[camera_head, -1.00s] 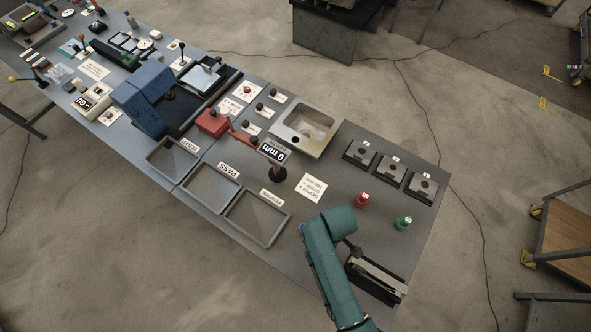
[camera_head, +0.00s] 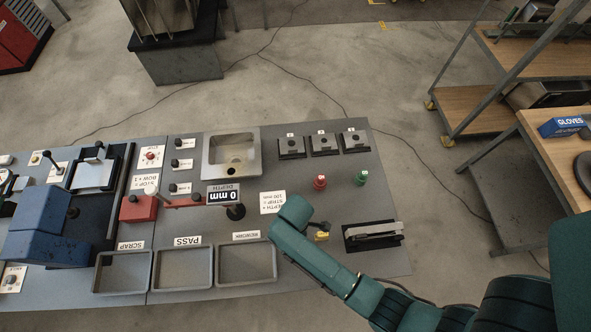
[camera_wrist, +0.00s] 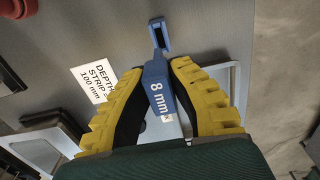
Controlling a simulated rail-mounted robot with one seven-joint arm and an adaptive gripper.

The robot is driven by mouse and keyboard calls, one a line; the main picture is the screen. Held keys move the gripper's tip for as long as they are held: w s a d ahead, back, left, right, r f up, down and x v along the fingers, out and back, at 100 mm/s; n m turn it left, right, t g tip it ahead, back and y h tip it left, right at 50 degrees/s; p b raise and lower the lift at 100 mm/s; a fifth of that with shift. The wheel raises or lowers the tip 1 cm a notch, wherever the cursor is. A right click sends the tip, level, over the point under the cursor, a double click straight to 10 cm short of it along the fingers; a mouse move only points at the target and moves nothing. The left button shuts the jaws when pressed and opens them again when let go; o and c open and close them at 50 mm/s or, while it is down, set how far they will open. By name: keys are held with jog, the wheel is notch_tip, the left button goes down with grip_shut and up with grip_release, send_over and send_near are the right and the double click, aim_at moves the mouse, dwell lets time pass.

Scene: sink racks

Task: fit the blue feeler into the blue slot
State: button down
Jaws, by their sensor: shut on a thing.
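My gripper (camera_wrist: 160,72) is shut on a blue feeler (camera_wrist: 159,92) marked "8 mm", seen between its yellow and black fingers in the wrist view. In the head view, my gripper (camera_head: 322,236) is small beside the black stand, and the feeler cannot be made out there. Three black blocks with small labels, the left block (camera_head: 291,147), middle block (camera_head: 323,144) and right block (camera_head: 355,141), stand at the back right.
A black stand with a silver top (camera_head: 373,236) is right of my gripper. A red knobbed piece (camera_head: 320,182) and a green one (camera_head: 361,177) stand behind it. A white depth card (camera_head: 272,203), a "0 mm" display (camera_head: 223,194) and a rework tray (camera_head: 246,283) lie left.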

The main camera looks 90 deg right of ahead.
jog(key=shift+f+b, duration=2.15)
jog(key=shift+f, duration=0.75)
jog(key=shift+r+p, duration=0.1)
jog(key=shift+p, duration=0.65)
jog(key=shift+f+b, duration=1.95)
jog(key=shift+f, duration=0.7)
jog(key=c, duration=1)
grip_release()
jog(key=shift+c, duration=0.2)
jog(key=shift+r, duration=0.1)
notch_tip(320, 180, up, 12)
jog(key=shift+f, duration=0.1)
